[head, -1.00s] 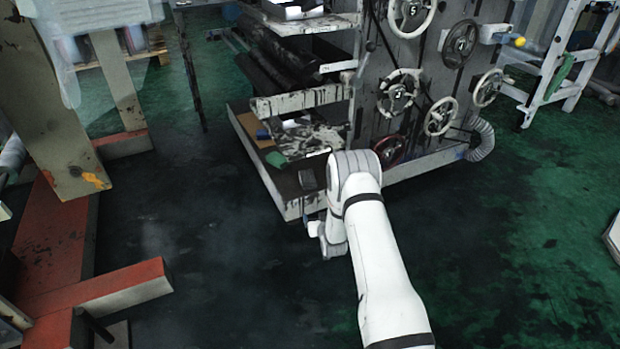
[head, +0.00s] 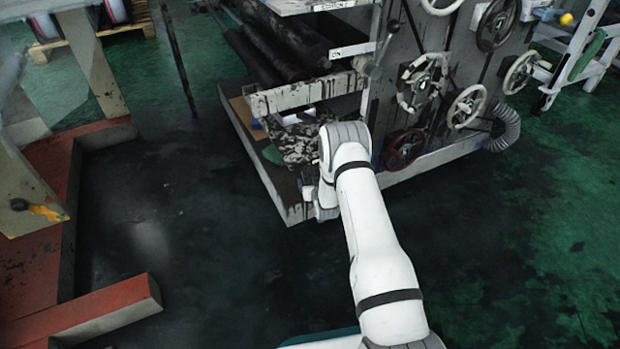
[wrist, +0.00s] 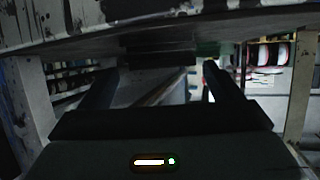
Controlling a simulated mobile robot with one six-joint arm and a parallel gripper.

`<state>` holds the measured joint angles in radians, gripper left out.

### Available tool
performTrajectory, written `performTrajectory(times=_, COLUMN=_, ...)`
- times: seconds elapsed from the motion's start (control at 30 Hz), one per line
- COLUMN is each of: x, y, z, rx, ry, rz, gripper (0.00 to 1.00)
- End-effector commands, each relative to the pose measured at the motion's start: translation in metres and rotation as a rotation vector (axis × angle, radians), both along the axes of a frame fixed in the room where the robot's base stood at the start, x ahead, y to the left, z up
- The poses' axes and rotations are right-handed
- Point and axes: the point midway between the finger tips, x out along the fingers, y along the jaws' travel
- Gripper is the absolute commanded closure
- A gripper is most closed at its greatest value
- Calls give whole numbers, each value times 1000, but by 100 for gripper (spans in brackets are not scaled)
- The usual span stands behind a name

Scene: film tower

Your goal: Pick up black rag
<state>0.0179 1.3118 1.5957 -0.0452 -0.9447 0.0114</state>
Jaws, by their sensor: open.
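A rumpled black-and-white mottled cloth (head: 294,142) lies on the low shelf of the machine in the head view. I cannot tell whether this is the black rag; no plainly black rag stands out. In the head view my arm reaches to the shelf's front right part, and its wrist hides my gripper and part of the shelf. In the wrist view my gripper (wrist: 160,78) is open, its two dark fingers spread apart. A dark shape lies beyond the fingertips under a pale beam, too dim to name. Nothing shows clearly held.
The machine's pale beam (wrist: 150,30) hangs just above my fingers. Handwheels (head: 466,106) and a lever stand out from the machine's side panel. A green item (head: 272,154) lies on the shelf. A red-topped beam (head: 85,310) lies at lower left. Dark floor between is clear.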

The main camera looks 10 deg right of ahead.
Motion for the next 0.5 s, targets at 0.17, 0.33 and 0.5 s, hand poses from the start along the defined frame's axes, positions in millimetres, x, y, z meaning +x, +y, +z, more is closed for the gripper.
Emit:
performTrajectory(times=0.17, x=21, y=5, z=-13, rx=-1, ry=-2, rz=14, gripper=15)
performTrajectory(times=0.33, x=42, y=9, z=-20, rx=-1, ry=-1, rz=22, gripper=15)
performTrajectory(times=0.5, x=49, y=13, z=-19, rx=0, ry=1, rz=26, gripper=15)
